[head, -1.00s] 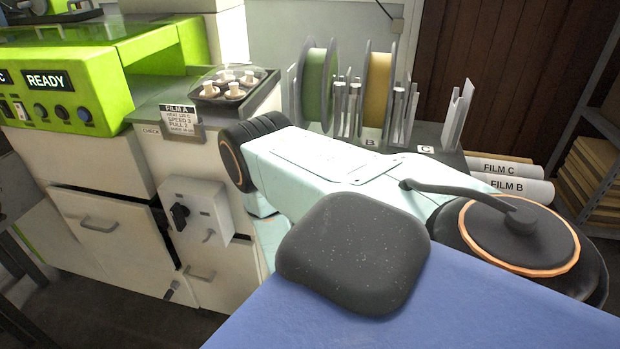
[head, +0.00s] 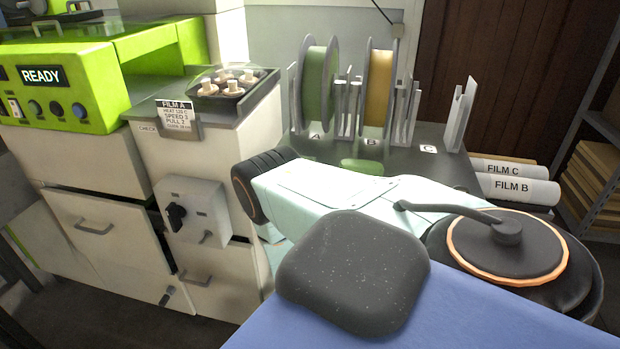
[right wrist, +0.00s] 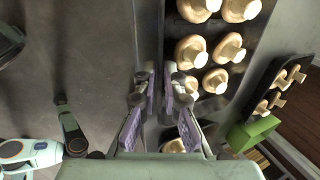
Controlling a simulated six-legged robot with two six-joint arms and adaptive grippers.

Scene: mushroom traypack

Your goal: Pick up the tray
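A dark tray (head: 222,100) with several pale mushrooms (head: 246,76) sits on the metal counter top beside the FILM A card in the head view. The right wrist view shows a dark tray (right wrist: 264,84) with mushrooms at the right and larger, closer mushrooms (right wrist: 193,52) in a container at the top. I cannot tell which of these is the head view's tray. My right gripper (right wrist: 160,82), with purple pads, is open beside the closer mushrooms, its fingers apart near a pale vertical edge. Contact is unclear. My left gripper is out of view.
The green machine (head: 70,85) reading READY stands at the left. Green (head: 319,85) and yellow (head: 378,90) film spools stand upright behind my arm. Rolls marked FILM C and FILM B (head: 518,188) lie at the right. A blue surface (head: 480,315) fills the lower right.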

